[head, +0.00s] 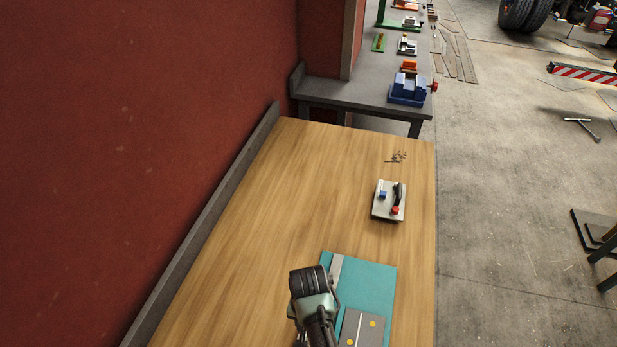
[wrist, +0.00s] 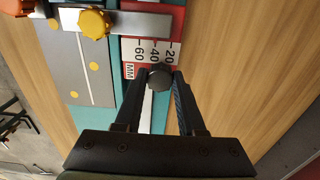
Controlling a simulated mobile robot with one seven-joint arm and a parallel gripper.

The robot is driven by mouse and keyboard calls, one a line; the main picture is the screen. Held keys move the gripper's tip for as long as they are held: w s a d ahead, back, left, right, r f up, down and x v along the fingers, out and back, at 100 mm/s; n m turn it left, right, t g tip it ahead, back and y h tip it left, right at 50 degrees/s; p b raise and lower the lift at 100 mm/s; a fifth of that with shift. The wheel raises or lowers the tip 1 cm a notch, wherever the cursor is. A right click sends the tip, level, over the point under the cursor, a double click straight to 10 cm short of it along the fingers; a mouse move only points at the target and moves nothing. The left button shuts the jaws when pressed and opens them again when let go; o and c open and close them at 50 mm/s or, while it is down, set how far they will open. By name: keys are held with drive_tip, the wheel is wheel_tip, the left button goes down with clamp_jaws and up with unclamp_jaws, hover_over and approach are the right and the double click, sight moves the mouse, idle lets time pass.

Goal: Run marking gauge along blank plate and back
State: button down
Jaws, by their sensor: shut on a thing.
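My gripper (wrist: 160,84) has its two dark fingers closed around a dark round knob (wrist: 160,76) in the wrist view. The knob sits at the edge of a red and white scale (wrist: 143,48) marked 20, 40, 60 and MM. A metal bar (wrist: 145,22) with a yellow knob (wrist: 94,22) crosses beside the scale and reaches over the grey blank plate (wrist: 80,80). The plate has yellow dots and a pale line, and also shows in the head view (head: 360,328). In the head view my arm hides the gauge and fingertips.
A teal mat (head: 370,279) lies on the wooden table (head: 270,210) with a pale strip (head: 336,266) at its left. A light tray (head: 381,208) with small items stands farther back. A low ledge (head: 205,232) runs along the red wall. The table's middle left is clear.

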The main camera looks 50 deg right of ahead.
idle(0.3)
drive_tip(key=c, duration=0.5)
unclamp_jaws()
drive_tip(key=shift+r, duration=0.1)
wheel_tip(320, 180, up, 13)
drive_tip(key=b, duration=0.1)
drive_tip(key=shift+b, duration=0.35)
